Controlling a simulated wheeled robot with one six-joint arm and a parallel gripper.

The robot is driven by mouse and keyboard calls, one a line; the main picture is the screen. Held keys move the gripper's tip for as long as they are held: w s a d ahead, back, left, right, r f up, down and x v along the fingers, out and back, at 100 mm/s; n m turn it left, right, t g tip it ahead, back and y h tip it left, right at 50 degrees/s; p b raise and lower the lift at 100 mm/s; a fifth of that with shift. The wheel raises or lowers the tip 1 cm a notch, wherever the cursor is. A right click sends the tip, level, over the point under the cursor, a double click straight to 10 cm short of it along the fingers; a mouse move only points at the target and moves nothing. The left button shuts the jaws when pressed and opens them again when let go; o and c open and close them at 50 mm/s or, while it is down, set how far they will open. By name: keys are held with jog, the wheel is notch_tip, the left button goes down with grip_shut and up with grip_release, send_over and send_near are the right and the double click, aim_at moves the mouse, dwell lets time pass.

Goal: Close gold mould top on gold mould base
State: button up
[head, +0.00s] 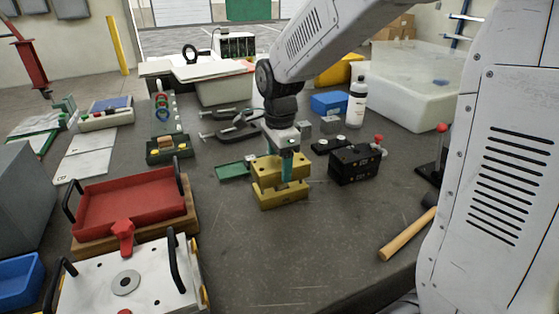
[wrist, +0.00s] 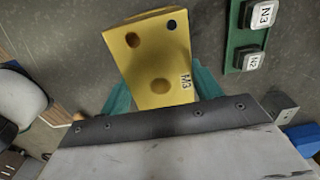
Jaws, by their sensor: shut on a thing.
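The gold mould top (head: 267,168) is a yellow block held between the teal fingers of my gripper (head: 287,168). In the wrist view the gold mould top (wrist: 150,55) shows holes and a label reading M3, with a teal finger on each side. The gold mould base (head: 281,198) is directly below the top on the grey table, roughly lined up with it. A dark line shows between the two halves; I cannot tell whether they touch. In the wrist view the top hides the base.
A green plate (head: 232,171) lies just left of the mould. A black block (head: 355,166) stands to the right, with a white bottle (head: 357,102) behind. Black clamps (head: 238,131) lie behind. A red tray (head: 133,205) is at the left.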

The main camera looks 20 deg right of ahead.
jog(key=shift+f, duration=1.05)
dwell(0.4)
jog(key=o, duration=1.7)
